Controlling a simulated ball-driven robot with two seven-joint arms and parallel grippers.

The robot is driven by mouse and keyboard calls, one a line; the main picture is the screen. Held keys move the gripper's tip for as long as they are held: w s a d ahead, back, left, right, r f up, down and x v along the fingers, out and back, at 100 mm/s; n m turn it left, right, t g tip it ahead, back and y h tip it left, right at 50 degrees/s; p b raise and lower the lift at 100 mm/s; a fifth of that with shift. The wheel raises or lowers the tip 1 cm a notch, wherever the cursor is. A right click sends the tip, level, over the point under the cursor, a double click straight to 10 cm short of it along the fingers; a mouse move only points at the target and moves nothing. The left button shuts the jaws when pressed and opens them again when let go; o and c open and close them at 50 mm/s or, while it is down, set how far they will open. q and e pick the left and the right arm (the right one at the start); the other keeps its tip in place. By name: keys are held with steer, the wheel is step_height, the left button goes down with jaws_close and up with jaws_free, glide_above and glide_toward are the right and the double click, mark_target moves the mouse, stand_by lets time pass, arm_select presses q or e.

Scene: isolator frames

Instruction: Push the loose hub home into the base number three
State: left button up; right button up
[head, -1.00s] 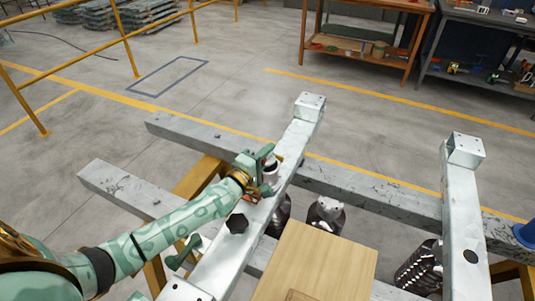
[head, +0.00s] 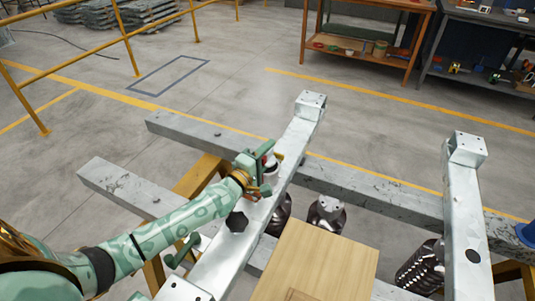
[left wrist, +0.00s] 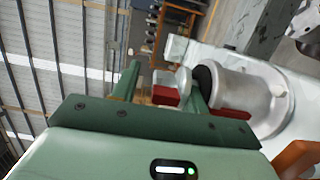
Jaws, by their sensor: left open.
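My left gripper (head: 266,170) is open over the long pale metal beam (head: 222,262) in the middle of the head view. A whitish cylindrical part (head: 271,172), likely the hub, stands on the beam at the jaws. In the left wrist view it is a pale grey cylinder (left wrist: 255,98) with a dark end, close beside or behind the right-hand finger. The gap between the green fingers of the left gripper (left wrist: 160,82) shows red pads and a small pale piece. I cannot tell whether a finger touches the cylinder. No number three is legible. My right gripper is not in view.
A black lobed knob (head: 237,222) sits on the same beam, nearer me. A wooden board (head: 325,265) lies to its right. A second pale beam (head: 468,215) stands farther right, with grey cross beams (head: 375,191) between. Yellow railings (head: 90,48) and workbenches (head: 370,50) are beyond.

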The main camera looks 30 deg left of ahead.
arm_select(q)
steer(key=s+a+p, duration=0.1)
steer(key=s+a, duration=0.1)
steer(key=s, duration=1.4)
steer(key=shift+s+a, duration=0.15)
steer(key=shift+a, duration=0.05)
